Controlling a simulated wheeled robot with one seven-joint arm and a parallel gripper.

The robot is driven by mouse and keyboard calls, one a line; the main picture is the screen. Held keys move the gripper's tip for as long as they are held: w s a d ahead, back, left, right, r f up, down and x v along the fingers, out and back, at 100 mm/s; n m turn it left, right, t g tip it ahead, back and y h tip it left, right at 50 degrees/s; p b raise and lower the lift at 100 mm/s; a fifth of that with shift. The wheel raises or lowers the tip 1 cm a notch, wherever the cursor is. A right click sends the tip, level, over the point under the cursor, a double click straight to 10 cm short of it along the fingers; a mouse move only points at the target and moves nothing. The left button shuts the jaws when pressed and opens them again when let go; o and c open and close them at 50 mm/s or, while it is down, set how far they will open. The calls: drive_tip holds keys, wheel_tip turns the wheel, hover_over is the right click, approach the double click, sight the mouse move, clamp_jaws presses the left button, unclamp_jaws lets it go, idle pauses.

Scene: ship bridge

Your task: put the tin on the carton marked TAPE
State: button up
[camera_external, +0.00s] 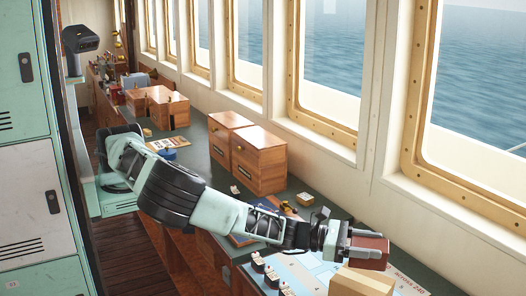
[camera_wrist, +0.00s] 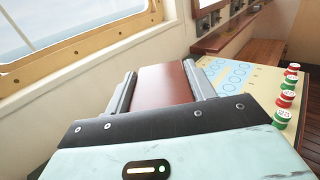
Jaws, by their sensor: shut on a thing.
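My gripper (camera_external: 362,250) is at the lower right of the external view, shut on a dark red, box-shaped thing that I take to be the tin (camera_external: 371,248). In the wrist view the tin (camera_wrist: 163,87) sits between the two grey fingers of my gripper (camera_wrist: 162,88). A tan carton (camera_external: 358,284) stands just below the tin at the bottom edge of the external view, partly cut off. No marking on it can be read. Whether the tin touches the carton cannot be told. The carton does not show in the wrist view.
A pale console panel (camera_external: 300,268) lies beneath my arm, with several red, green and white knobs (camera_wrist: 286,97) along one side. Wooden boxes (camera_external: 259,160) stand farther back on the counter. A small tan box (camera_external: 305,199) lies near the window wall.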

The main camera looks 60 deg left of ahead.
sight(366, 262)
wheel_tip(366, 262, down, 4)
drive_tip(key=shift+f+p, duration=0.15)
drive_tip(key=shift+p, duration=0.7)
drive_tip(key=shift+f, duration=0.4)
drive_tip(key=shift+f, duration=0.2)
drive_tip(key=o, duration=1.1)
drive_tip(key=shift+r, duration=0.1)
